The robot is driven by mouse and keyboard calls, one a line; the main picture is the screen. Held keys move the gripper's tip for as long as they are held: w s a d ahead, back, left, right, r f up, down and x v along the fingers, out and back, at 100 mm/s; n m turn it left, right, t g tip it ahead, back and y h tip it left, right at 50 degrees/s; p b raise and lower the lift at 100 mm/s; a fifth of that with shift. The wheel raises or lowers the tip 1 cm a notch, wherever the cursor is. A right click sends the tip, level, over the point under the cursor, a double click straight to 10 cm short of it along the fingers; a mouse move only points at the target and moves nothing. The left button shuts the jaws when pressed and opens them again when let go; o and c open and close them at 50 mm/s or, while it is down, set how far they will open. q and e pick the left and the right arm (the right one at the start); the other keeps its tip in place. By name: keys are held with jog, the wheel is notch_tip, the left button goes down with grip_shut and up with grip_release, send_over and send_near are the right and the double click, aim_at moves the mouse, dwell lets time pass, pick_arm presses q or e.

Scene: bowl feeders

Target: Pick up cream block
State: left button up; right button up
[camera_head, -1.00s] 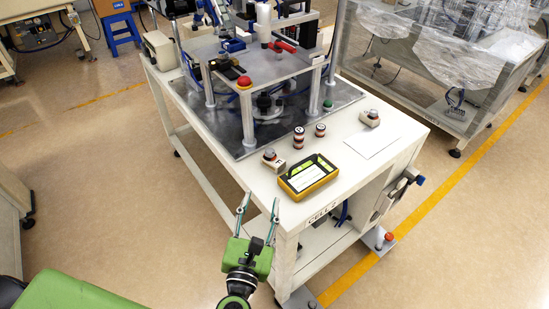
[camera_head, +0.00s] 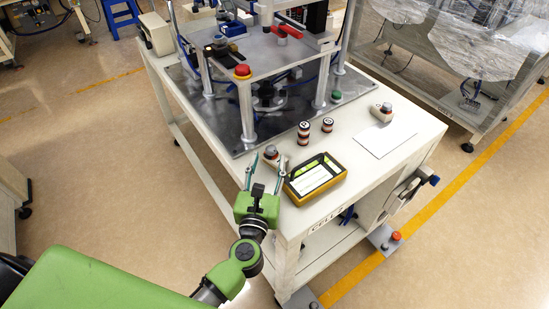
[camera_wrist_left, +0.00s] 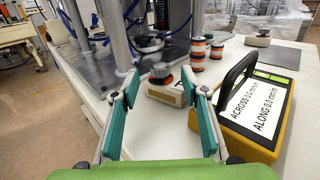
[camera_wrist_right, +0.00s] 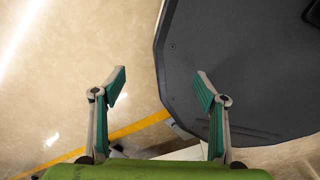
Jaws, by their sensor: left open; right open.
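A small cream block (camera_head: 279,162) with a dark grey knob on top stands on the near left corner of the cream bench (camera_head: 355,181). In the left wrist view this cream block (camera_wrist_left: 166,96) lies just ahead, between the lines of the two fingers. My left gripper (camera_head: 266,172) is open and empty at the bench's corner, close to the block; contact cannot be told. A similar cream block (camera_head: 383,113) stands farther right. My right gripper (camera_wrist_right: 161,84) is open and empty, with floor and a dark panel beyond it; it is not in the head view.
A yellow-and-black level device (camera_head: 316,181) lies just right of the near block. A metal post (camera_head: 247,114) of the raised fixture rises behind the block.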

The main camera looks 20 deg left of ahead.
aim_at(270, 153)
pick_arm(q)
jog(key=shift+w+a+r, duration=0.15)
jog(key=shift+w+r, duration=0.05)
jog(key=shift+w, duration=0.9)
jog(key=shift+w+a+f+p, duration=0.1)
jog(key=shift+w+p, duration=0.1)
jog(key=shift+w, duration=0.45)
jog(key=shift+w+a+f+p, duration=0.1)
jog(key=shift+w+p, duration=0.05)
jog(key=shift+w, duration=0.75)
grip_shut()
pick_arm(e)
jog(key=shift+w+a+r, duration=0.4)
jog(key=shift+w, duration=0.1)
